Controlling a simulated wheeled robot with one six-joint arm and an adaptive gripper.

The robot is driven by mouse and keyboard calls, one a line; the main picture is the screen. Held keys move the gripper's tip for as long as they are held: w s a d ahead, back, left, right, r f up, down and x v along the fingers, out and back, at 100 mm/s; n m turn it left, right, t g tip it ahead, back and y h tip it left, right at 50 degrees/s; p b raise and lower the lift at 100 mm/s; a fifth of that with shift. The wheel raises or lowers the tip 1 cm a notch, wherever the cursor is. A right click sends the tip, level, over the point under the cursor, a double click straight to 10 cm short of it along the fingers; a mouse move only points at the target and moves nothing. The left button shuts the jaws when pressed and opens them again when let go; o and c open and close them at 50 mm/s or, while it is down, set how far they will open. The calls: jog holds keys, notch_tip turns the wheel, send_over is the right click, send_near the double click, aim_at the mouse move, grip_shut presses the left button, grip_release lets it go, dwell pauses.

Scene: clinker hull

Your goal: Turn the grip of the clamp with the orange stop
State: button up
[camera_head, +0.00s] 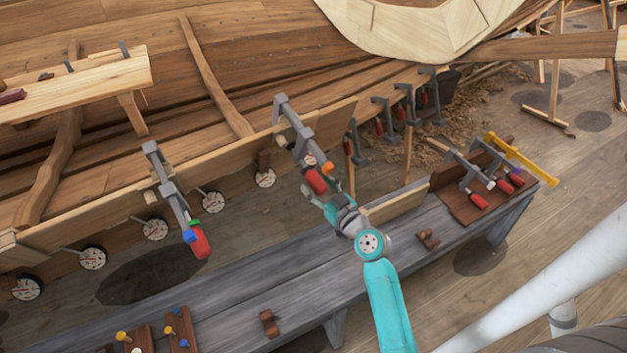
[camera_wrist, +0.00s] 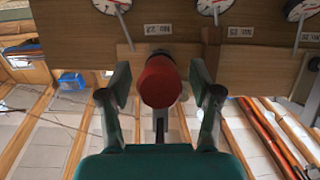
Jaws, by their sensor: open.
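The clamp with the orange stop (camera_head: 327,168) is a grey bar clamp (camera_head: 291,117) fixed on the upper edge of the plank. Its red grip (camera_head: 316,181) hangs at the lower end, tilted, close to the orange stop. My gripper (camera_head: 328,196) is at the grip from below. In the wrist view the red grip (camera_wrist: 160,82) is seen end-on, centred between my open fingers, with a gap on each side. How deep it sits between them I cannot tell. The orange stop is hidden in the wrist view.
A second clamp (camera_head: 170,190) with a red grip and blue and green parts holds the plank (camera_head: 110,217) to the left. Dial gauges (camera_head: 213,202) line the plank below. A grey bench (camera_head: 240,285) runs under my arm. More clamps (camera_head: 405,105) hang behind.

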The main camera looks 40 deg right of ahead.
jog(key=shift+w+d, duration=0.2)
jog(key=shift+w, duration=0.95)
jog(key=c, duration=1.2)
jog(key=shift+o, duration=0.2)
jog(key=shift+m+y, duration=1.1)
jog(key=shift+m, duration=0.1)
jog(key=shift+a+m+t+y, duration=0.15)
jog(key=shift+m+t+y, duration=0.25)
jog(key=shift+m+y, duration=0.65)
jog(key=shift+a+m+t+y, duration=0.1)
jog(key=shift+m+t+y, duration=0.3)
jog(key=shift+m+y, duration=0.65)
jog(key=shift+a+r+m+t+y, duration=0.15)
jog(key=shift+m+t+y, duration=0.25)
jog(key=shift+m, duration=0.9)
